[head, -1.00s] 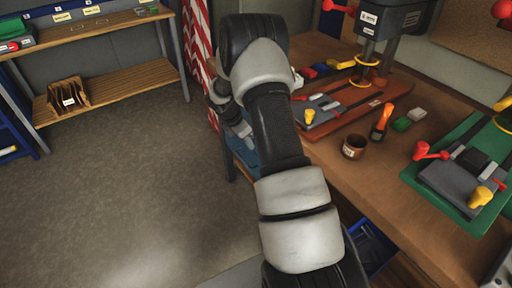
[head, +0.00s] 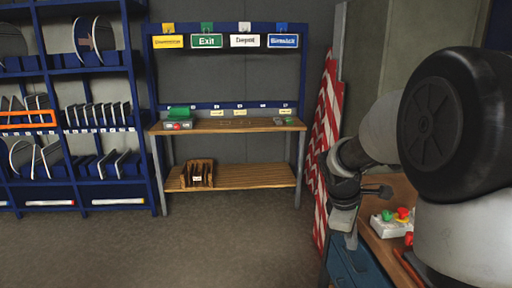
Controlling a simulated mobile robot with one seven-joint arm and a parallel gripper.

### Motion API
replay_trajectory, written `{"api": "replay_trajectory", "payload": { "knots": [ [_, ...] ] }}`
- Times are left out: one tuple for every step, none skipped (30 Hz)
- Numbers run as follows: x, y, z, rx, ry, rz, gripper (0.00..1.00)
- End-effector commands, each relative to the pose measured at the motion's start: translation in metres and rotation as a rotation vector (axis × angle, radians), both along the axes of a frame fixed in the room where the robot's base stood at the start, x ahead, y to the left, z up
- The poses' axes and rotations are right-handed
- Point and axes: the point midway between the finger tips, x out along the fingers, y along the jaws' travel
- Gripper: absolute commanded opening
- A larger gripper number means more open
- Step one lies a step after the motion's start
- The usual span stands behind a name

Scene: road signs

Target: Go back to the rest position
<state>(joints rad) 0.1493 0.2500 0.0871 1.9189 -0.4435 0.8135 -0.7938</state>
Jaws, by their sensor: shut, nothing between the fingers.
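My gripper (head: 345,218) hangs at the end of my bent arm, right of the middle in the head view. It points down in front of the red-and-white striped boards and just left of the wooden workbench (head: 397,248). It is shut and holds nothing. Its fingertips are small and dark in this view. My upper arm fills the right side and hides much of the workbench.
A blue-framed shelf (head: 305,66) with hanging signs and two wooden boards stands at the back. A blue rack (head: 52,130) of sign plates is at the left. Striped boards (head: 322,140) lean by the wall. The grey floor (head: 150,250) in front is clear.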

Motion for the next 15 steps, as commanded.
{"api": "replay_trajectory", "payload": {
  "knots": [
    [-0.019, 0.010, 0.025, 0.030, -0.058, -0.074, 0.00],
    [-0.031, 0.016, 0.036, 0.051, -0.086, -0.122, 0.00],
    [-0.046, 0.023, 0.049, 0.083, -0.125, -0.186, 0.00],
    [-0.058, 0.029, 0.058, 0.108, -0.153, -0.232, 0.00],
    [-0.070, 0.035, 0.066, 0.135, -0.180, -0.279, 0.00],
    [-0.086, 0.042, 0.076, 0.172, -0.215, -0.342, 0.00],
    [-0.098, 0.048, 0.082, 0.201, -0.240, -0.386, 0.00],
    [-0.110, 0.053, 0.087, 0.229, -0.262, -0.429, 0.00],
    [-0.124, 0.059, 0.092, 0.266, -0.288, -0.484, 0.00],
    [-0.134, 0.063, 0.095, 0.294, -0.306, -0.520, 0.00],
    [-0.143, 0.067, 0.097, 0.320, -0.321, -0.553, 0.00],
    [-0.153, 0.072, 0.100, 0.351, -0.339, -0.593, 0.00],
    [-0.161, 0.076, 0.101, 0.375, -0.352, -0.622, 0.00],
    [-0.168, 0.079, 0.103, 0.396, -0.363, -0.648, 0.00],
    [-0.176, 0.083, 0.103, 0.425, -0.376, -0.681, 0.00]
  ]
}}
